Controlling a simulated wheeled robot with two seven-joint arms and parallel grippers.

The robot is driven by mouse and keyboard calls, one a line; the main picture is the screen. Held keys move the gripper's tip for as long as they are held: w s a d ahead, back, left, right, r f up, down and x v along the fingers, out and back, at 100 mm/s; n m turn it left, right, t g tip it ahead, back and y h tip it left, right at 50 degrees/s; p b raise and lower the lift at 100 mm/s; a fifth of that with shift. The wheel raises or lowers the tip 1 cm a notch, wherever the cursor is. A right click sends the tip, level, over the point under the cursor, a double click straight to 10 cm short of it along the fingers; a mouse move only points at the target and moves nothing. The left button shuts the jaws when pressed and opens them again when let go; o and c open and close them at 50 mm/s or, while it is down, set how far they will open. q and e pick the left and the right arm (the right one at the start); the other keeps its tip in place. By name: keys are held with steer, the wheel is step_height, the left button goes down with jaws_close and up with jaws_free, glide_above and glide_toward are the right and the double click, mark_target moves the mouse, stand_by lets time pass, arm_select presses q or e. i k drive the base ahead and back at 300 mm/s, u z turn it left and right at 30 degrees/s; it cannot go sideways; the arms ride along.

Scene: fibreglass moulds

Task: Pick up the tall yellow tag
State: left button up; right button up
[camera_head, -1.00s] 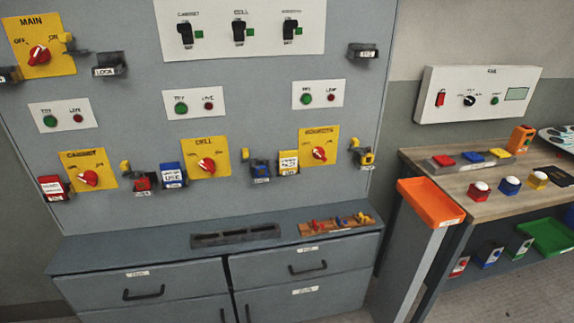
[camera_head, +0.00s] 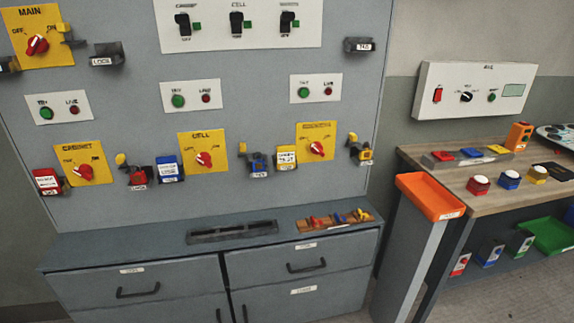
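A yellow tag (camera_head: 287,157) with a white printed label hangs on the grey board, just left of the right-hand yellow switch plate (camera_head: 316,143). It is upright and looks taller than it is wide, though its print is too small to read. A blue tag (camera_head: 168,169) and a red tag (camera_head: 47,181) of similar form hang further left on the same board. Neither of my grippers shows in the head view.
A grey drawer cabinet (camera_head: 150,285) stands below the board, with a dark slotted rack (camera_head: 232,231) and a wooden tray of small coloured pieces (camera_head: 335,220) on top. An orange tray (camera_head: 431,197) and a wooden workbench (camera_head: 495,203) stand at right. Padlocks hang around the switches.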

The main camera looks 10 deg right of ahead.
mark_target(285, 153)
steer(key=z, duration=0.35)
steer(key=k, duration=0.2)
steer(key=u, duration=1.15)
steer(key=i, duration=1.4)
steer(key=z, duration=0.4)
